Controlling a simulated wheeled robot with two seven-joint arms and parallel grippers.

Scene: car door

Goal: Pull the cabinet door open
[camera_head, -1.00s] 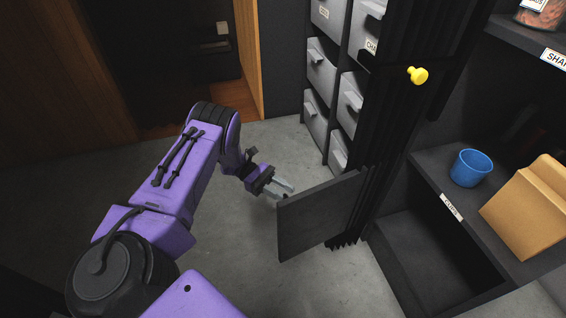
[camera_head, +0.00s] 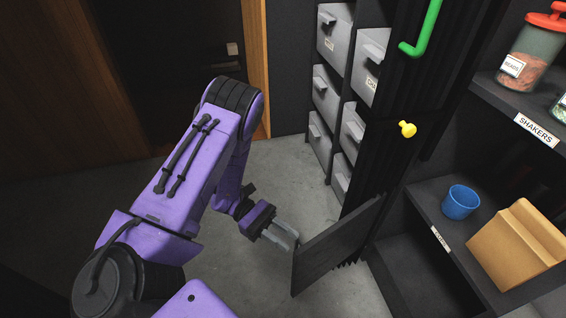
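The cabinet door (camera_head: 335,248) is a dark flat panel low in the middle of the head view. It stands swung out from the dark cabinet at the right, and the open lower compartment (camera_head: 415,270) shows beside it. My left gripper (camera_head: 290,236) is at the door's outer left end, its pale fingers pointing at the upper corner. The fingertips look very near or touching the door; the contact is unclear. I cannot see a handle between the fingers. My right gripper is out of view.
A blue cup (camera_head: 460,202) and a cardboard box (camera_head: 515,258) stand on the shelf. Grey drawers (camera_head: 335,40) are behind. Bare floor (camera_head: 240,285) lies left of the door.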

